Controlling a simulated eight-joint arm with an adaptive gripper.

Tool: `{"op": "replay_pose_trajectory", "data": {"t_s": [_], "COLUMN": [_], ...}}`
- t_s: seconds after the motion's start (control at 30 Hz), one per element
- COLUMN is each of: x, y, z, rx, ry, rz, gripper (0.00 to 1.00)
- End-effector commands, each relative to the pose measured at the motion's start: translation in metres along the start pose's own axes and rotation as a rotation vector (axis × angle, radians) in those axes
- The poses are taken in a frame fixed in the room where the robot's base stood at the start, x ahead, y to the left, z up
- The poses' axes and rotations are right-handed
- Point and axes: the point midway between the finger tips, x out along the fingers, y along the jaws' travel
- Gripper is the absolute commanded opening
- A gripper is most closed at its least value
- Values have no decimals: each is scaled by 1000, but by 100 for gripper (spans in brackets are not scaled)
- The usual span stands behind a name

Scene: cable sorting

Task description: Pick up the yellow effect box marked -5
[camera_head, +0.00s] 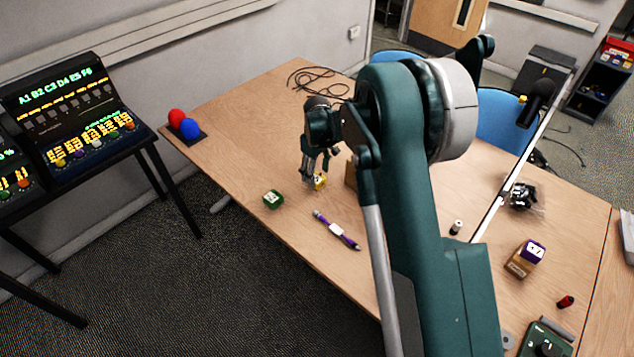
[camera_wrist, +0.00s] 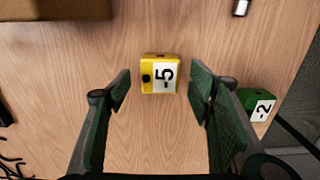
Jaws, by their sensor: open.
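The yellow effect box (camera_wrist: 148,83) has a white label reading -5 and a dark knob. In the wrist view it lies on the wooden table between the fingers of my gripper (camera_wrist: 160,92), with a gap on each side. The head view shows the yellow box (camera_head: 320,182) just under my gripper (camera_head: 318,172), partly hidden by the fingers. My gripper is open, empty and pointing down. A green box (camera_wrist: 257,103) marked -2 lies to the right of the fingers in the wrist view; it also shows in the head view (camera_head: 273,199).
A brown box (camera_head: 350,175) stands close to the right of the yellow box. A purple and white cable tool (camera_head: 337,230) lies nearer the front edge. A black cable (camera_head: 318,80) lies at the back.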

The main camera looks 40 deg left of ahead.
Motion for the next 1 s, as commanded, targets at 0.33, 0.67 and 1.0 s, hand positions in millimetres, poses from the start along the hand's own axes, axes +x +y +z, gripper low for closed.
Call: {"op": "replay_pose_trajectory", "data": {"t_s": [0.33, 0.67, 1.0], "x": [29, 29, 29], "y": [0, 0, 0], "z": [0, 0, 0], "rx": [0, 0, 0], "ry": [0, 0, 0], "rz": [0, 0, 0], "gripper": [52, 52, 35]}}
